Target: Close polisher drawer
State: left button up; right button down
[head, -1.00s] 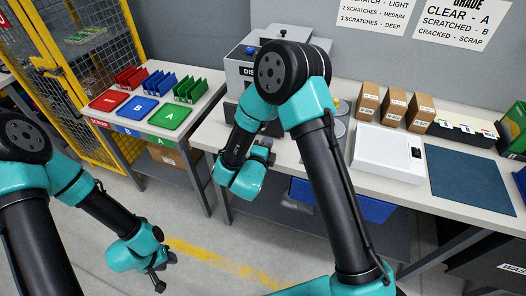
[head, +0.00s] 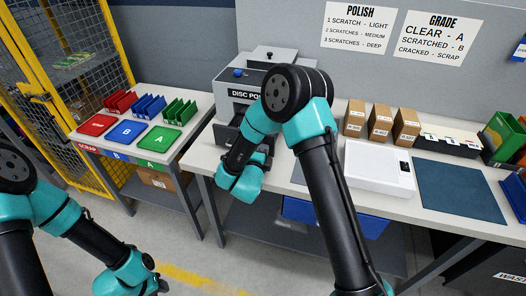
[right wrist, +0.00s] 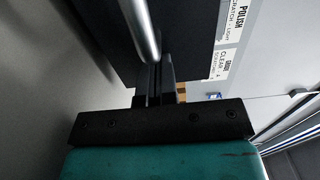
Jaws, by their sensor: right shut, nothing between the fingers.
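The grey disc polisher (head: 235,84) stands at the back left of the bench, partly hidden by my right arm. A dark part low on its front (head: 227,134) shows to the left of the arm; how far the drawer stands out is hidden. My right gripper (right wrist: 155,85) is shut and empty. In the right wrist view its fingers point at a dark flat panel (right wrist: 90,35), with a metal bar (right wrist: 140,28) close before the tips; I cannot tell if they touch. My left gripper (head: 162,286) hangs low at the bottom edge, mostly cut off, away from the polisher.
Left of the polisher a side table holds red, blue (head: 127,131) and green trays and racks. Right of my right arm are brown boxes (head: 380,122), a white case (head: 378,168) and a dark blue mat (head: 460,190). A yellow cage (head: 125,50) stands at far left.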

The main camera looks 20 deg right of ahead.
jog(key=x, duration=1.6)
jog(key=shift+w+d, duration=0.2)
jog(key=shift+w, duration=0.1)
jog(key=shift+w+d+r, duration=0.1)
jog(key=shift+w+d, duration=0.1)
jog(key=shift+s+a, duration=0.3)
jog(key=v, duration=1.3)
jog(key=shift+s+a, duration=0.2)
jog(key=shift+s, duration=0.15)
jog(key=shift+w, duration=0.1)
